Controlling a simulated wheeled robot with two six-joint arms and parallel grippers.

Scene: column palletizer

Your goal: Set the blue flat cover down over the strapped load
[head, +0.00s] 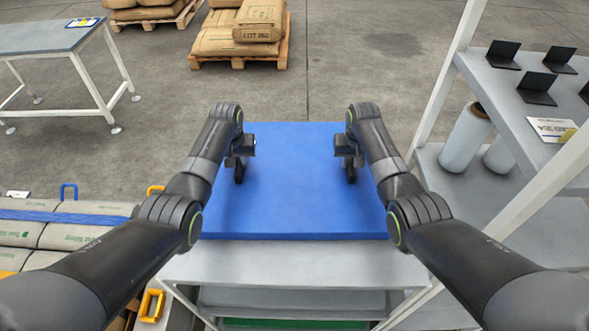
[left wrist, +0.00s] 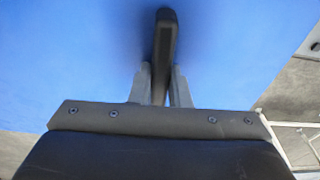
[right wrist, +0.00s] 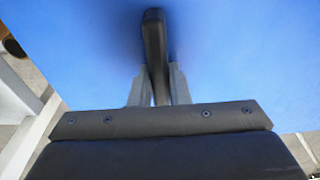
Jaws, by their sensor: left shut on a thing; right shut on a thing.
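The blue flat cover (head: 295,195) is level in the middle of the head view, above a grey table (head: 295,266). Whether it touches the tabletop I cannot tell. My left gripper (head: 240,166) is shut on the cover's left black handle (left wrist: 165,45). My right gripper (head: 350,166) is shut on the right black handle (right wrist: 153,45). The strapped load (head: 60,235) is at the lower left of the head view: pale sacks with a blue strap (head: 65,216) across them. My left arm hides part of it.
A shelf rack (head: 520,100) with black brackets and white rolls is on the right. A pallet of sacks (head: 245,30) is behind. A grey bench (head: 45,37) stands far left.

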